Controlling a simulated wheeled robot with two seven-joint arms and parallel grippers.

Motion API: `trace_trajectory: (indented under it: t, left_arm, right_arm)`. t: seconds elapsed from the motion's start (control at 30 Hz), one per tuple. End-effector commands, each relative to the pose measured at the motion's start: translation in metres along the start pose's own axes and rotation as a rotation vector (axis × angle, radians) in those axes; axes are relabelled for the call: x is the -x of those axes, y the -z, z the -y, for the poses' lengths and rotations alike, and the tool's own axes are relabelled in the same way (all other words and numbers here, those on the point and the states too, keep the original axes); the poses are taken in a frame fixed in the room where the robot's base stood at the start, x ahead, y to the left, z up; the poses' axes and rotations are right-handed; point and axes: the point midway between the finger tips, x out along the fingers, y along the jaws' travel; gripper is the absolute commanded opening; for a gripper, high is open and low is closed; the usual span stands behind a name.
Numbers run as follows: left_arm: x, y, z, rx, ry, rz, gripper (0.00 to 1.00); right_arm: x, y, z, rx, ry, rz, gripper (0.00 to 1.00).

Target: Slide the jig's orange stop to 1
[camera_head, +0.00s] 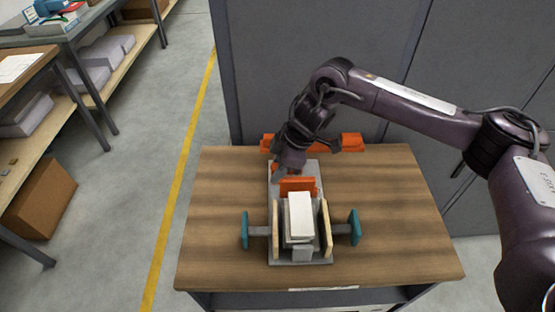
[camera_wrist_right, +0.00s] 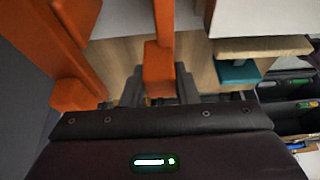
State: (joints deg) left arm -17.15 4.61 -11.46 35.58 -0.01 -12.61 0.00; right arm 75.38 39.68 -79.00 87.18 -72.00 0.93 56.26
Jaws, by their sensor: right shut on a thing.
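The jig (camera_head: 311,168) is a grey plate on the wooden table, with pale wooden side walls and a teal knob on each side. Its orange stop (camera_head: 298,186) stands upright across the plate, behind a white block (camera_head: 300,215). My right gripper (camera_head: 281,173) is at the stop's far left side, low over the plate. In the right wrist view, the right gripper (camera_wrist_right: 160,88) is shut on a narrow orange piece (camera_wrist_right: 158,68), seemingly the stop's handle. Scale marks, including 1, are not legible. My left gripper is not in view.
An orange bar (camera_head: 350,142) lies at the table's back edge, behind my right wrist. A teal knob (camera_head: 354,228) sticks out right of the jig, another (camera_head: 245,230) left. The wooden table (camera_head: 400,220) is clear on both sides. Grey cabinets stand behind it.

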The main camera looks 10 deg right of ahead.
Motion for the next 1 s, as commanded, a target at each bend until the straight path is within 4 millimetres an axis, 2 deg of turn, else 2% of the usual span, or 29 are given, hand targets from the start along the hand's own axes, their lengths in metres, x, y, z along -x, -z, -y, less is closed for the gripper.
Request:
trace_trajectory:
  t: [0.03, 0.2, 0.3, 0.57, 0.6, 0.73, 0.77, 1.0]
  left_arm:
    - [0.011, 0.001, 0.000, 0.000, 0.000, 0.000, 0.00]
    - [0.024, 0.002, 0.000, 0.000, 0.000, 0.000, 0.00]
    - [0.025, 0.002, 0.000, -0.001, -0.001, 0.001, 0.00]
    - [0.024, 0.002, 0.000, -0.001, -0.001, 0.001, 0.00]
    - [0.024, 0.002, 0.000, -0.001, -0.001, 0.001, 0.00]
    - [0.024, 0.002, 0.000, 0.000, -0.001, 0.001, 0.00]
    - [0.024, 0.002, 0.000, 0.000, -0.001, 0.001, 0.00]
    - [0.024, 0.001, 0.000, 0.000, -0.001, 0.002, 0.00]
  right_arm:
    - [0.003, 0.001, 0.013, 0.001, 0.010, 0.000, 0.00]
    - [0.002, 0.001, 0.040, 0.002, 0.008, -0.001, 0.00]
    - [0.001, 0.001, 0.046, 0.001, 0.007, -0.001, 0.00]
    - [-0.001, 0.000, 0.048, 0.001, 0.008, -0.001, 0.00]
    - [-0.001, 0.000, 0.048, 0.001, 0.008, -0.001, 0.28]
    - [-0.001, 0.000, 0.047, 0.001, 0.008, -0.001, 0.45]
    - [-0.001, 0.000, 0.047, 0.001, 0.007, -0.001, 0.49]
    - [0.000, 0.000, 0.046, 0.000, 0.004, -0.001, 0.49]
